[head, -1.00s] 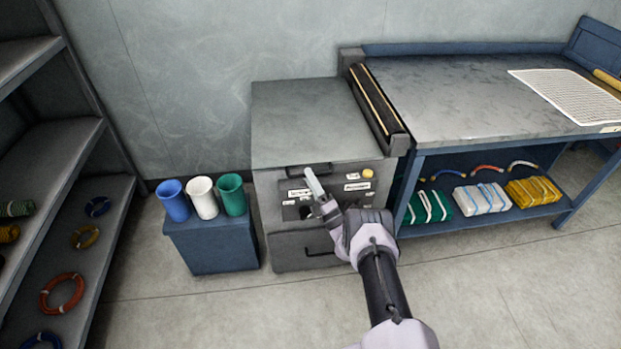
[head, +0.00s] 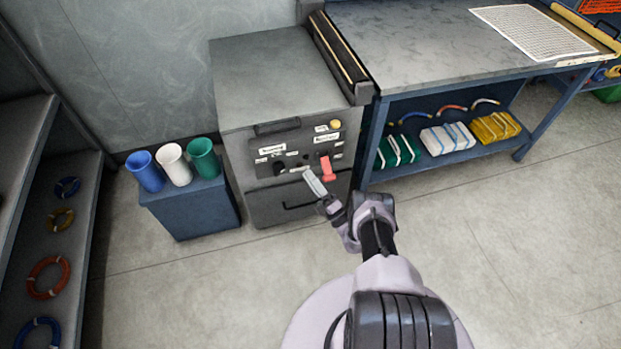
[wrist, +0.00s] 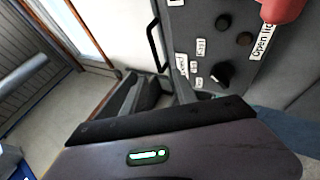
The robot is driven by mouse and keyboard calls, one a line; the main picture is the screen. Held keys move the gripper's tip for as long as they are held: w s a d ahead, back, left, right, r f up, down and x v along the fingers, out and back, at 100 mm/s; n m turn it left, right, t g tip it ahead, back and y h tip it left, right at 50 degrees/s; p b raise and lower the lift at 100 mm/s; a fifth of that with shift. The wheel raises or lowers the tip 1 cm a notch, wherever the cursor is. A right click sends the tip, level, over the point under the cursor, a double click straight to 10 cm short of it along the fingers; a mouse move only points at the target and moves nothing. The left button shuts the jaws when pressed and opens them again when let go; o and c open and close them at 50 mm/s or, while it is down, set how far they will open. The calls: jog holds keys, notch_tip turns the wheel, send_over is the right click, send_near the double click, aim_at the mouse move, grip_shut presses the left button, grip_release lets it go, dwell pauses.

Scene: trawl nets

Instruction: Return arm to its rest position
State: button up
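My gripper (head: 318,190) is in front of the grey cabinet (head: 262,75), at the height of its lower front, apart from the panel. In the wrist view its dark fingers (wrist: 165,92) show a narrow gap with nothing seen between them. My arm reaches up from the bottom of the head view, bent at the elbow. The cabinet's control panel (head: 290,158) has dark knobs, white labels, a yellow button (head: 335,124) and a red lever (head: 327,168). The red lever also shows at the top right of the wrist view (wrist: 281,9).
A blue stand (head: 192,210) with blue, white and green cups is left of the cabinet. A blue-framed workbench (head: 420,45) with net bundles below stands to the right. Shelving (head: 25,140) with rope coils is at far left. The floor (head: 530,240) at right is clear.

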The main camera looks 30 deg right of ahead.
dwell(0.3)
jog(key=w+a+r+n+g+y, duration=0.3)
jog(key=a+r+n+g+y, duration=0.3)
jog(key=r+n, duration=0.35)
jog(key=w+a+r+n+g+y, duration=0.4)
jog(key=a+r+n+g+y, duration=0.3)
jog(key=r, duration=0.4)
jog(key=s+a+r+n+g+h, duration=0.3)
jog(key=s+a+r+n+g, duration=0.45)
jog(key=a+r+n, duration=0.35)
jog(key=s+a+r+n+g+h, duration=0.1)
jog(key=s+r+n+h, duration=0.3)
jog(key=s, duration=0.4)
jog(key=s+r+n+g+h, duration=0.2)
jog(key=s+r+n+h, duration=0.25)
jog(key=s, duration=0.25)
jog(key=s+d+n+t+h, duration=0.2)
jog(key=s+d+n+t, duration=0.1)
jog(key=s, duration=0.3)
jog(key=s+d+r+n+t+h, duration=0.1)
jog(key=s+d+n+t+h, duration=0.2)
jog(key=s+n, duration=0.2)
jog(key=shift+s+d+r+h, duration=0.2)
jog(key=shift+s+h, duration=0.15)
jog(key=shift+s, duration=0.2)
